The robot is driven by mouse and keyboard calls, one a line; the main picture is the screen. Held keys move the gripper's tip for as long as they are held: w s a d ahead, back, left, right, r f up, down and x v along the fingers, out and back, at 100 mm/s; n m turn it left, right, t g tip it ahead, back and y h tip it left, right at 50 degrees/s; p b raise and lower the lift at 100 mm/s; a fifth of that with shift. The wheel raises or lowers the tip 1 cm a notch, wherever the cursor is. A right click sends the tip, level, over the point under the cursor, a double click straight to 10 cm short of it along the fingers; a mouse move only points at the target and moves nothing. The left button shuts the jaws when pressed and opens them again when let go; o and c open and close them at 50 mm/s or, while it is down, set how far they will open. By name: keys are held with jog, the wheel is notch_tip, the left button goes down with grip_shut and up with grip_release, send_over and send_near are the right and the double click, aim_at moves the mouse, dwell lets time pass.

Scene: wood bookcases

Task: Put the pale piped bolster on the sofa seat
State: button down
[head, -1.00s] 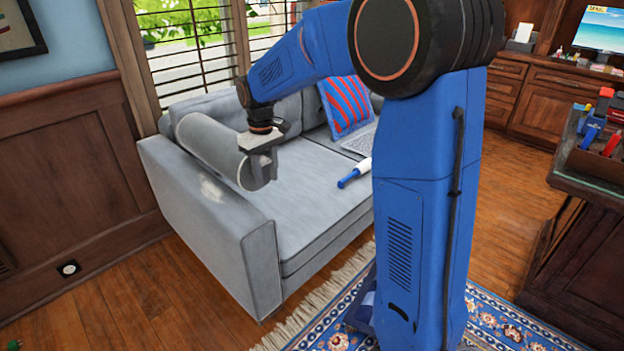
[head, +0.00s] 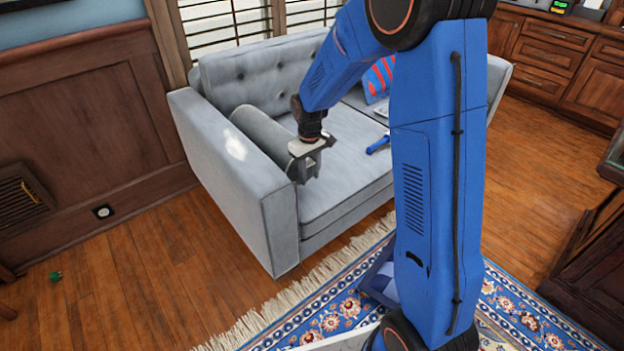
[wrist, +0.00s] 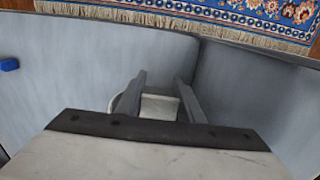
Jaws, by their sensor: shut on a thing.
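The pale bolster (head: 262,136) is a grey-white cylinder with piped ends. In the head view it lies lengthwise along the inside of the sofa's left armrest, low at the seat. My gripper (head: 302,168) is shut on its near end. In the wrist view the two fingers (wrist: 161,98) straddle the bolster's pale end (wrist: 160,107); most of the bolster is hidden there. The sofa seat (head: 340,180) is grey and flat beneath and to the right of it. I cannot tell whether the bolster's underside touches the seat.
A blue-handled object (head: 378,145) lies on the seat to the right; its blue end also shows in the wrist view (wrist: 9,65). A red-and-blue striped cushion (head: 378,80) stands behind. The left armrest (head: 235,165) is close beside the bolster. A fringed rug (head: 345,312) lies in front.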

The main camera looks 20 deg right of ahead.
jog(key=shift+f, duration=2.25)
jog(key=c, duration=1.2)
grip_release()
